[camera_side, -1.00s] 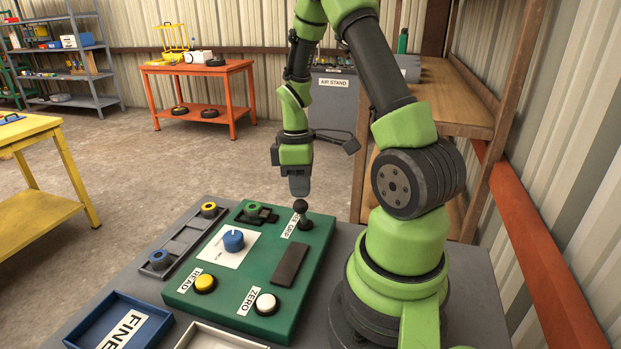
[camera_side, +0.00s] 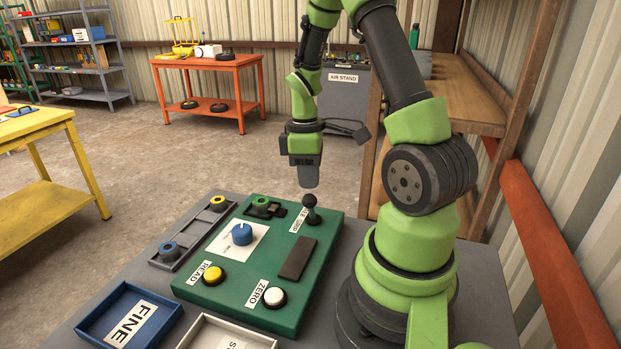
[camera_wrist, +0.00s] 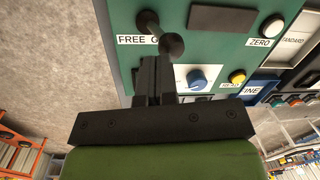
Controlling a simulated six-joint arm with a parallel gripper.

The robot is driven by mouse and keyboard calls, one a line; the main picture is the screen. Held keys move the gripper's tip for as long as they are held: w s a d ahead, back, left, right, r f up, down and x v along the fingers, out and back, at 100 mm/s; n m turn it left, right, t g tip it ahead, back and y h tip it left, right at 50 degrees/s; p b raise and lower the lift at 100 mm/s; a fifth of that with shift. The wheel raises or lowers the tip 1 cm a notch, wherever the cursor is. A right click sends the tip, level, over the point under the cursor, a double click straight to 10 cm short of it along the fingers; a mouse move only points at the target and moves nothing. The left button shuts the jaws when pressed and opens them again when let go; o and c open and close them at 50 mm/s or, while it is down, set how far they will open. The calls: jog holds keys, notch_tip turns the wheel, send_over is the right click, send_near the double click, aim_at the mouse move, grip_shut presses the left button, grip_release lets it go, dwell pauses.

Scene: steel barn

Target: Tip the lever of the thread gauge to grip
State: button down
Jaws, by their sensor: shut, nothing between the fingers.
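The thread gauge is a green panel box (camera_side: 254,271) on a grey bench. Its lever (camera_side: 310,208), black with a ball knob, stands at the far right corner beside a white label whose visible letters read "EE GRIP". The wrist view shows the lever's knob (camera_wrist: 172,46) covering part of the label, which reads "FREE G" there. The lever looks slightly tilted; I cannot tell which labelled side it is on. My gripper (camera_side: 308,185) points down just above the knob, apparently with a small gap. In the wrist view the gripper's fingers (camera_wrist: 150,66) are together and empty, just beside the knob.
The panel carries a blue dial (camera_side: 241,234), a dark pad (camera_side: 297,258), a yellow READ button (camera_side: 213,275) and a white ZERO button (camera_side: 274,297). A ring rack (camera_side: 187,239) lies left. A blue FINE tray (camera_side: 101,304) and a white tray (camera_side: 196,332) lie in front.

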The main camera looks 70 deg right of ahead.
notch_tip(320, 180, up, 12)
jog(key=w, duration=0.2)
jog(key=s+a+r+m+t, duration=0.2)
jog(key=a, duration=0.4)
jog(key=s+a+r+m+t, duration=0.2)
jog(key=a+t, duration=0.1)
jog(key=a, duration=0.3)
jog(key=s+a+r+m+t+y, duration=0.1)
jog(key=s+a+r+m+t, duration=0.1)
jog(key=a, duration=0.4)
jog(key=shift+s+a+r+m+t, duration=0.2)
jog(key=shift+s+r+m+t, duration=0.2)
jog(key=shift+s+t, duration=0.1)
jog(key=c, duration=1.8)
grip_release()
jog(key=shift+c, duration=0.2)
